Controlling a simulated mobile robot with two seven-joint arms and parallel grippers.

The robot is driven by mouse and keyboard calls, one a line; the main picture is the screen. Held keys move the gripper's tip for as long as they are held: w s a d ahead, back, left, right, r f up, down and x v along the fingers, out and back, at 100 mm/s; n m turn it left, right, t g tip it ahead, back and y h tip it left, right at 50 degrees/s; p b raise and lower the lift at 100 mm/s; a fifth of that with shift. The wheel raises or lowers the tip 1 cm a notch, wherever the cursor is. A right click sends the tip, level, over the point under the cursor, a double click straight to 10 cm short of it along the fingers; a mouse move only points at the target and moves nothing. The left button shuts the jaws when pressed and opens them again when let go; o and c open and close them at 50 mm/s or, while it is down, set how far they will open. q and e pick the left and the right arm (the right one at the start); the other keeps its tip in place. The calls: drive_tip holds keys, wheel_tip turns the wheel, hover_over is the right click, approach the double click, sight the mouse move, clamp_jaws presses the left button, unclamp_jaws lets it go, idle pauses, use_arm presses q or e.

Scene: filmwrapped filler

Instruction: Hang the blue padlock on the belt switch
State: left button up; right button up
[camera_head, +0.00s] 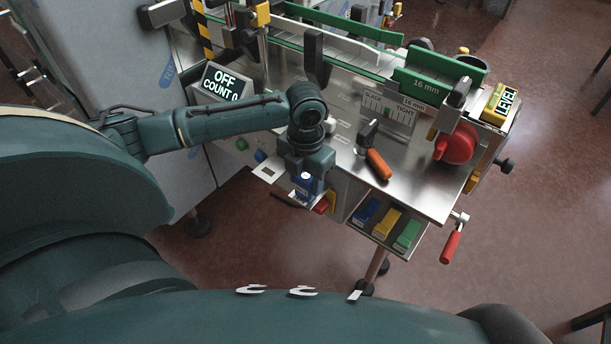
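My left gripper (305,178) points down at the front edge of the steel machine table. A small blue body with a white mark, which looks like the blue padlock (304,184), sits between its fingers. The gripper appears shut on it; the shackle cannot be made out. A red and yellow part, which looks like the belt switch (324,205), shows on the machine front just right of and below the padlock, partly hidden by the gripper. I cannot tell whether padlock and switch touch. My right gripper is not in view.
A tray with blue (367,210), yellow (386,222) and green (407,235) blocks sits below the table edge. An orange-handled tool (378,164) lies on the table. A red-handled crank (452,243) sticks out at right. The display (221,83) reads OFF, COUNT 0.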

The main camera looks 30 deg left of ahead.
use_arm(q)
drive_tip(key=o, duration=0.4)
wheel_tip(320, 180, up, 13)
idle(0.5)
